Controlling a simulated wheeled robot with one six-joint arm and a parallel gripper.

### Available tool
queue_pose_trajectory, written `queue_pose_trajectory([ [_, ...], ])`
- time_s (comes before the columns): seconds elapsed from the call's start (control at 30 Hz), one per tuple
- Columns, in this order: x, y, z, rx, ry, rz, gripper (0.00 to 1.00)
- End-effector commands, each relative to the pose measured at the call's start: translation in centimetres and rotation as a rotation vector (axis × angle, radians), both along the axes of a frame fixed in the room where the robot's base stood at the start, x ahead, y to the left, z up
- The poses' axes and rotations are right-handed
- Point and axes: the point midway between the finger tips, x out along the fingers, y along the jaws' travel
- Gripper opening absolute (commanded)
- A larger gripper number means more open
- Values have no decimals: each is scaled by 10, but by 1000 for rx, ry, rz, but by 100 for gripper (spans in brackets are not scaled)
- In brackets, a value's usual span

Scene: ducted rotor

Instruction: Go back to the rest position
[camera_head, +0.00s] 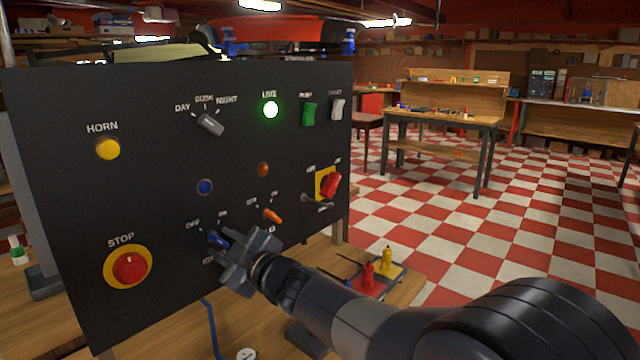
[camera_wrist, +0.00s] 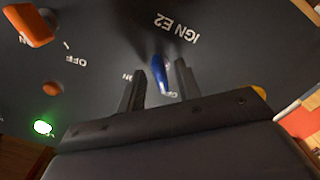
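A black control panel (camera_head: 60,190) fills the left of the head view. My gripper (camera_head: 230,252) is at its lower part, by a blue lever switch (camera_head: 217,239). In the wrist view, my gripper (camera_wrist: 160,70) has its two fingers apart, with the blue lever (camera_wrist: 161,74) between them. Gaps show beside the lever, so it does not look clamped. The label IGN E2 is near this lever. An orange lever (camera_head: 272,216) is up and right of it, and it also shows in the wrist view (camera_wrist: 28,25).
The panel also has a red STOP button (camera_head: 130,267), a yellow HORN button (camera_head: 108,149), a grey knob (camera_head: 210,124), a lit green LIVE lamp (camera_head: 270,109) and a red rotary switch (camera_head: 330,185). A tray with red and yellow items (camera_head: 378,270) is at right. Checkered floor is open beyond.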

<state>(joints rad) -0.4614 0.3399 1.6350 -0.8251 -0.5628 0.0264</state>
Motion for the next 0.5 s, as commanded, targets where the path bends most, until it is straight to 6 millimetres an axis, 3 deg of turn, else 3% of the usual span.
queue_pose_trajectory([
  [0.5, -60, -72, 2, 0, 0, -4, 33],
])
